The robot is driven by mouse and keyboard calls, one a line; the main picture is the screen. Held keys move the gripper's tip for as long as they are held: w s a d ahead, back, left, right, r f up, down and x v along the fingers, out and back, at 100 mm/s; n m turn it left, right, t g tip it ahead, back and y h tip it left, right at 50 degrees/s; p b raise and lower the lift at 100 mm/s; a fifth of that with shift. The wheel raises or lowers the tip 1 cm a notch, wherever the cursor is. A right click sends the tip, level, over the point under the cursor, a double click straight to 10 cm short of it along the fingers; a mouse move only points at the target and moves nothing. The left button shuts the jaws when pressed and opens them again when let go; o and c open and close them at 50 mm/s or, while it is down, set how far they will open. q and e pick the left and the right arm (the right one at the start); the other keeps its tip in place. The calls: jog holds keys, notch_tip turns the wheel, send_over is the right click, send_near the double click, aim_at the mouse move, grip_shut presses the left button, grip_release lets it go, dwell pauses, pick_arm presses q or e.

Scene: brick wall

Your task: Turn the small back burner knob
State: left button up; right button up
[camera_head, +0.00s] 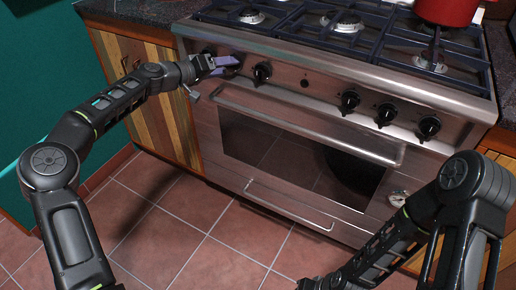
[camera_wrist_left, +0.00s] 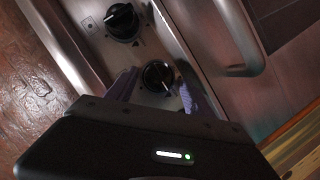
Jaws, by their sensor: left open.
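The stove's front panel carries a row of black knobs. My left gripper (camera_head: 228,65) is at the left end of this row, its purple fingers open. In the left wrist view, one black knob (camera_wrist_left: 158,76) with a pale pointer line sits between the two fingers, with gaps visible beside it. A second black knob (camera_wrist_left: 122,20) is beyond them; its pointer is tilted. In the head view, a knob (camera_head: 262,73) is just right of the gripper. I cannot tell which knob is for the small back burner. My right gripper (camera_head: 312,284) is low at the bottom edge, mostly cut off.
Several more knobs (camera_head: 349,100) are on the panel's right part. The oven door handle (camera_head: 310,127) runs below the panel. Blue-black grates (camera_head: 330,42) cover the cooktop, and a red pot (camera_head: 447,10) stands at the back right. The tiled floor (camera_head: 190,235) is clear.

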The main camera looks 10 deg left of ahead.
pick_arm(q)
jog(key=s+a+r+m+y+p, duration=0.1)
jog(key=s+r+m+y+p, duration=0.25)
jog(key=s+m+p, duration=0.4)
jog(key=s+d+f+n+g+p, duration=0.4)
jog(key=s+d+f+g+p, duration=0.1)
jog(key=s+d+f, duration=0.9)
notch_tip(320, 180, down, 4)
jog(key=s+p, duration=0.1)
jog(key=s, duration=0.1)
jog(key=shift+s+d+r+h, duration=0.25)
jog(key=shift+s+d+h, duration=0.1)
